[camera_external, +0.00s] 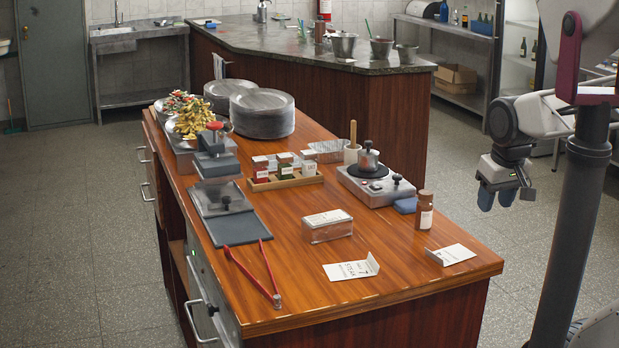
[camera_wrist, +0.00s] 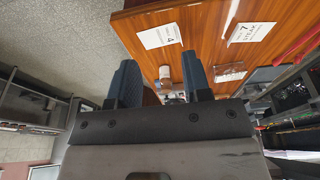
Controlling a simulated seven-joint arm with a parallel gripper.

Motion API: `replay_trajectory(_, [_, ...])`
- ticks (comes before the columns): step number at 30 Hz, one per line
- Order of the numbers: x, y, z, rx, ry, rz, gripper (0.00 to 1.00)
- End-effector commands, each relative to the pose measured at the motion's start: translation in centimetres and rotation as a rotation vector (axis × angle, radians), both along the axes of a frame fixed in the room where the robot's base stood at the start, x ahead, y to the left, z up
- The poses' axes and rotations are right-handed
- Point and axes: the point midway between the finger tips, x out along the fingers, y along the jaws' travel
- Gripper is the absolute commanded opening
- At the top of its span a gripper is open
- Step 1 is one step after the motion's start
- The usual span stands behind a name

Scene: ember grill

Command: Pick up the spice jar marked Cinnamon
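Several spice jars (camera_external: 285,165) with white labels stand in a wooden rack (camera_external: 288,181) in the middle of the counter. A larger brown jar (camera_external: 425,211) with a white label stands alone near the right end. The lettering on the jars is too small to read, so I cannot tell which says Cinnamon. In the wrist view a small brown jar with a pale label (camera_wrist: 165,75) shows beyond my fingers. My gripper (camera_external: 497,196) hangs off the counter's right side, open and empty. Its two blue fingers are apart in the wrist view (camera_wrist: 159,85).
Folded cards (camera_external: 351,269) and a clear box (camera_external: 327,226) lie on the wooden counter. A burner (camera_external: 376,185) and blue sponge (camera_external: 405,205) are near the lone jar. Red tongs (camera_external: 251,271), a press (camera_external: 214,155) and plates (camera_external: 262,114) lie farther left. Open floor separates my gripper from the counter.

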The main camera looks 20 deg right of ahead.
Motion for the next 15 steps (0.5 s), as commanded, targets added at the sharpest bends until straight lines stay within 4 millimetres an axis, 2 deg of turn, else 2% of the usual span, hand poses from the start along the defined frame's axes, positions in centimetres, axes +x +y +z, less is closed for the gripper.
replay_trajectory(1, [0.0, 0.0, 0.0, 0.0, 0.0, 0.0, 0.52])
replay_trajectory(5, [0.0, 0.0, 0.0, 0.0, 0.0, 0.0, 0.71])
replay_trajectory(15, [0.11, 0.04, -0.07, 0.008, 0.004, -0.008, 0.71])
